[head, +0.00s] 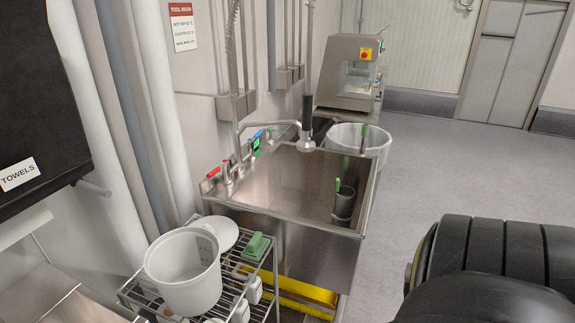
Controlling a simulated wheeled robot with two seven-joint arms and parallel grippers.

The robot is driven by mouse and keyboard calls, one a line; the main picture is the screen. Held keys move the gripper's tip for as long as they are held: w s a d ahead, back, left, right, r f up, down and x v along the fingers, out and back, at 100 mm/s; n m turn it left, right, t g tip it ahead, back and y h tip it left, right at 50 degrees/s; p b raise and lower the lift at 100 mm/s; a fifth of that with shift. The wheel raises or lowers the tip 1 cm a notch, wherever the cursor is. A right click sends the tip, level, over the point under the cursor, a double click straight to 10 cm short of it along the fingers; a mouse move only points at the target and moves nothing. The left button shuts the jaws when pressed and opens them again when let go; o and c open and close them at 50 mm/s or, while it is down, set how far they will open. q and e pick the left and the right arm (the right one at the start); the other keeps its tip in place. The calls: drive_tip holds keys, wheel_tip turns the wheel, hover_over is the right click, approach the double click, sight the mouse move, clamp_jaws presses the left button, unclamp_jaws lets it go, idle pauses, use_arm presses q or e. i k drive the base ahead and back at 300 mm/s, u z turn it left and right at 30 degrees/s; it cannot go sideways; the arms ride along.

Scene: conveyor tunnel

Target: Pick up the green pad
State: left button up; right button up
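The green pad (257,246) lies on the top shelf of a wire rack (228,294), at the rack's right side close to the sink's front wall. A white bucket (184,272) stands on the same shelf to the left of the pad, and a round white lid or plate (219,232) lies behind the bucket. The pad's top and side are in clear view. Neither of my grippers shows in the head view.
The steel sink (292,255) stands right behind the rack. A sprayer hose hangs over it. A lined bin (358,140) and a steel machine (349,75) are further back. Grey floor (430,160) is clear at right.

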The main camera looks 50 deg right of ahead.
sight(254, 250)
drive_tip(key=k, duration=1.25)
drive_tip(key=z, duration=0.75)
drive_tip(key=i, duration=0.75)
